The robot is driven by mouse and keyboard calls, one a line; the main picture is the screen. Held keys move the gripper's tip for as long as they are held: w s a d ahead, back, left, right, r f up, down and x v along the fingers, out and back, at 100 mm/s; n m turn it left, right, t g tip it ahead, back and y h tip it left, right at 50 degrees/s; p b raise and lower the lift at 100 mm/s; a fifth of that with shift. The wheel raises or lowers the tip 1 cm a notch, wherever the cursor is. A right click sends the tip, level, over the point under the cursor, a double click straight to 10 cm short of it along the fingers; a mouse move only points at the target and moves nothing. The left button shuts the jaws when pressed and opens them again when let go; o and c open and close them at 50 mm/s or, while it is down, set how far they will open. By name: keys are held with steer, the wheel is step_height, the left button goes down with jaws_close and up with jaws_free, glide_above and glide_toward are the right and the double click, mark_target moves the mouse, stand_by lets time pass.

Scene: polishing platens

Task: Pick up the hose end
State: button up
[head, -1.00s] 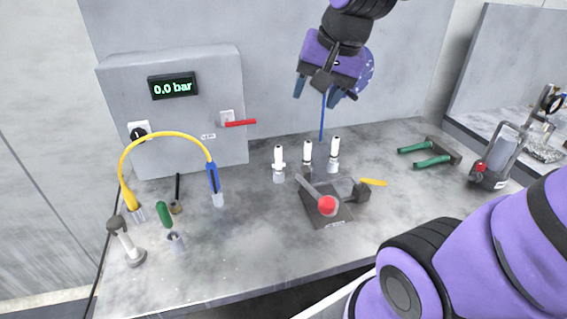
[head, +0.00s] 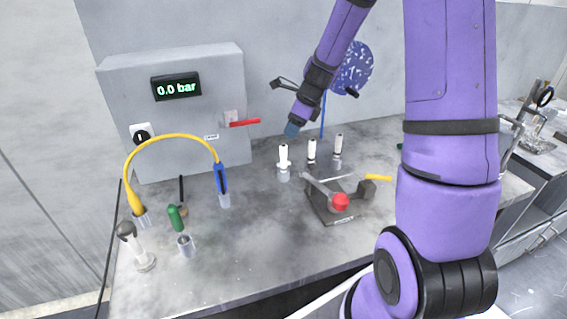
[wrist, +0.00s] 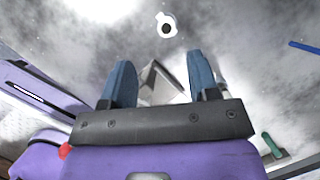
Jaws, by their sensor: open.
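The yellow hose (head: 170,138) arches in front of the grey box at the left. Its blue end (head: 221,180) stands upright in a clear holder on the bench, and its yellow end (head: 135,196) stands in another holder to the left. My gripper (head: 291,129) is right of and higher than the blue end, apart from it, near the white-topped fittings. In the wrist view my gripper (wrist: 161,80) shows two blue fingers spread apart with nothing held between them. A blue bar (wrist: 305,47) shows at that view's right edge; I cannot tell if it is the hose end.
The grey box (head: 200,110) reads 0.0 bar and has a red lever (head: 245,122). Several white-topped fittings (head: 311,151) stand below my gripper. A toggle clamp with a red knob (head: 340,201) sits in front of them. A green cylinder (head: 175,218) stands near the hose.

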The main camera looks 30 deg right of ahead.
mark_target(284, 146)
steer(key=shift+w+d+x, duration=0.1)
steer(key=shift+d+x, duration=0.05)
steer(key=shift+x, duration=1.75)
steer(key=shift+w+d+x, duration=0.1)
steer(key=shift+x, duration=1.8)
steer(key=shift+w+d+x, duration=0.1)
steer(key=shift+d+x, duration=0.05)
steer(key=shift+x, duration=1.75)
steer(key=c, duration=1)
steer(key=shift+r, duration=0.1)
